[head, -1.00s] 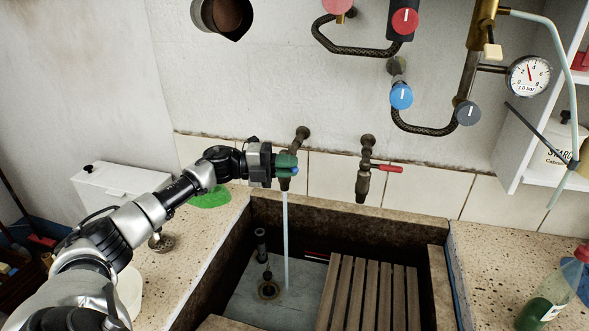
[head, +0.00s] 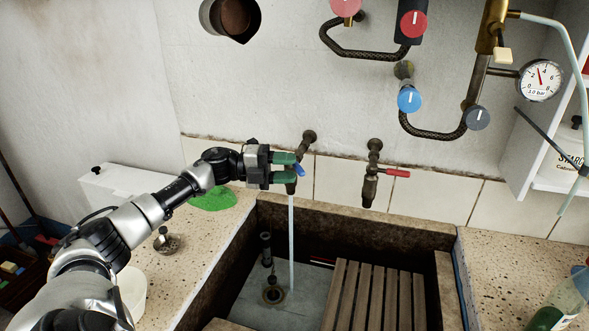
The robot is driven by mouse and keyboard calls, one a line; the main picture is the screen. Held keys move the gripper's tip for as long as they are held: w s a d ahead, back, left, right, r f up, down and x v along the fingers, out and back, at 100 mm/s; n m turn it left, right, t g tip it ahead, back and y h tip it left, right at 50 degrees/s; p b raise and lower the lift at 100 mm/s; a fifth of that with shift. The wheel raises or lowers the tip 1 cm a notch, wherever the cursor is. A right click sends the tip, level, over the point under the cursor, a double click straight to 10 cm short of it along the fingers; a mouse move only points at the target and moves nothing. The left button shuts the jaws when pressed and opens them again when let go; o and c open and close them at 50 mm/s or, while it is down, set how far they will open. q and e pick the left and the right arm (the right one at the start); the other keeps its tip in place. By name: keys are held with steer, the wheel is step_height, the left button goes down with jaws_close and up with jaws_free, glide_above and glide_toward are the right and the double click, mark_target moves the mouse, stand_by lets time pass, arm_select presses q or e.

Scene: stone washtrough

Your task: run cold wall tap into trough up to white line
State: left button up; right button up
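The cold wall tap (head: 308,138) with a blue lever (head: 299,170) is on the tiled wall above the stone trough (head: 345,217). A thin stream of water (head: 291,240) runs straight down from it into the trough. My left gripper (head: 291,167) is at this tap, its two green fingers apart, with the blue lever by their tips. I cannot tell whether they touch it. The trough floor (head: 245,308) shows a round drain (head: 273,295), with a dark upright fitting (head: 266,248) behind it. I cannot make out a white line or the water level. My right gripper is not in view.
A second tap with a red lever (head: 397,173) is to the right. A slatted wooden board (head: 375,297) covers the trough's right part. A green bottle (head: 560,308) stands at right. Pipes and a gauge (head: 540,80) hang above.

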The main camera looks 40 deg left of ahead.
arm_select(q)
steer(key=b+v, duration=0.2)
steer(key=v, duration=0.7)
steer(key=shift+w+r, duration=0.1)
stand_by(7.0)
